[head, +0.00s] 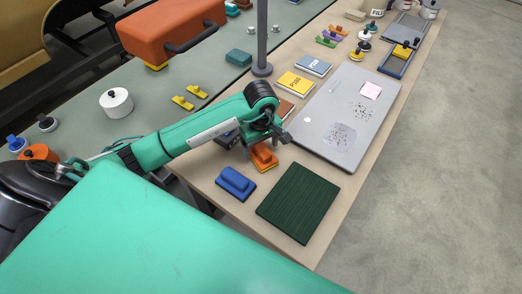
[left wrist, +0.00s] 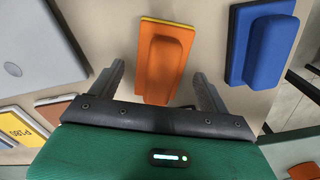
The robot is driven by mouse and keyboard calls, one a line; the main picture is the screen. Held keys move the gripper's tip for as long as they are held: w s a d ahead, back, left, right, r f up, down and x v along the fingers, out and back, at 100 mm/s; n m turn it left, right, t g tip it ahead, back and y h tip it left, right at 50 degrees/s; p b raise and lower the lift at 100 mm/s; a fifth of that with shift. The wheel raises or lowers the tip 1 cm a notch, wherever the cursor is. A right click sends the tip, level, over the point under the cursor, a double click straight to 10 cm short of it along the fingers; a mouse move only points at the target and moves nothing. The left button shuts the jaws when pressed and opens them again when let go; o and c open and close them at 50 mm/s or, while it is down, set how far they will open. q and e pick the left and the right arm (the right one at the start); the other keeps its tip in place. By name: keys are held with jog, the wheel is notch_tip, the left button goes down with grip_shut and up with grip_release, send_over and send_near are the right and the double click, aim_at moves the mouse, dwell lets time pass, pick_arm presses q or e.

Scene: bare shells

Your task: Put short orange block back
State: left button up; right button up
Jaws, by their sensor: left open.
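The short orange block (head: 264,157) lies on the beige table, close by the blue block. In the left wrist view the orange block (left wrist: 165,62) is a flat plate with a raised rounded grip and a thin yellow edge. My left gripper (head: 263,145) is above it, with its fingers apart. In the left wrist view my left gripper (left wrist: 162,85) has one finger on each side of the orange block's near end. My right gripper is not in view.
A blue block (head: 236,183) and a dark green ribbed board (head: 299,202) are near the table's front end. A grey panel (head: 345,115) lies beyond.

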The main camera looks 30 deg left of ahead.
aim_at(261, 147)
pick_arm(q)
notch_tip(261, 147, up, 10)
jog(key=b, duration=0.2)
jog(key=shift+f, duration=0.15)
dwell(0.4)
jog(key=shift+s, duration=0.1)
